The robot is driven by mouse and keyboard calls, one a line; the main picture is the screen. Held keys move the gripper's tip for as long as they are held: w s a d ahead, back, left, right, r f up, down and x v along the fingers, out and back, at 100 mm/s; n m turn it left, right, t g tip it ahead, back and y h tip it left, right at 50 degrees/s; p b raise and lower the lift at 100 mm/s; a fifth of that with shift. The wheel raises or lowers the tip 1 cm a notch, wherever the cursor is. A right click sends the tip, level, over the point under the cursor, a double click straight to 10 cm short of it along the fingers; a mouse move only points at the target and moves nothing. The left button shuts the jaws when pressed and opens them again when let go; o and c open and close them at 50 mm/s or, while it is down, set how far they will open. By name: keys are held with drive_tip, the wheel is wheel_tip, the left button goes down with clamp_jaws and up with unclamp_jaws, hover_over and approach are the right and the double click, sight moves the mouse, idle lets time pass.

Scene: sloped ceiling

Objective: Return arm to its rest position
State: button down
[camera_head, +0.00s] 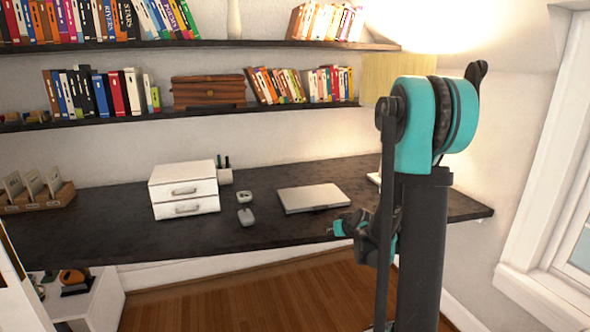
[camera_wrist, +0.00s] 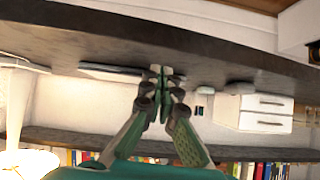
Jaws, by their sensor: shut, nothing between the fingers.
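My teal and black arm stands at the right of the head view, its upper joint high in front of the wall and lamp. My gripper (camera_head: 338,228) shows at the front edge of the dark desk (camera_head: 260,238), pointing left. In the wrist view my gripper (camera_wrist: 160,72) has its fingertips together, with nothing between them. That view is turned upside down, and the desk (camera_wrist: 100,35) runs across its top. In the head view the gripper overlaps the desk edge; I cannot tell how close it is.
A closed laptop (camera_head: 312,197), a mouse (camera_head: 246,217), a small case (camera_head: 244,196) and a white drawer box (camera_head: 184,189) are on the desk. Two bookshelves (camera_head: 180,115) run along the wall. A window (camera_head: 560,190) is at right. The wooden floor (camera_head: 250,295) in front looks clear.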

drive_tip(key=s+d+f+m+g+h, duration=0.1)
drive_tip(key=s+d+g, duration=0.1)
drive_tip(key=s, duration=1.3)
drive_tip(key=s+d+f+m+g+h, duration=0.2)
drive_tip(key=s+g, duration=0.2)
drive_tip(key=s, duration=1.2)
drive_tip(key=shift+s+f+h, duration=0.15)
drive_tip(key=shift+s+h, duration=0.15)
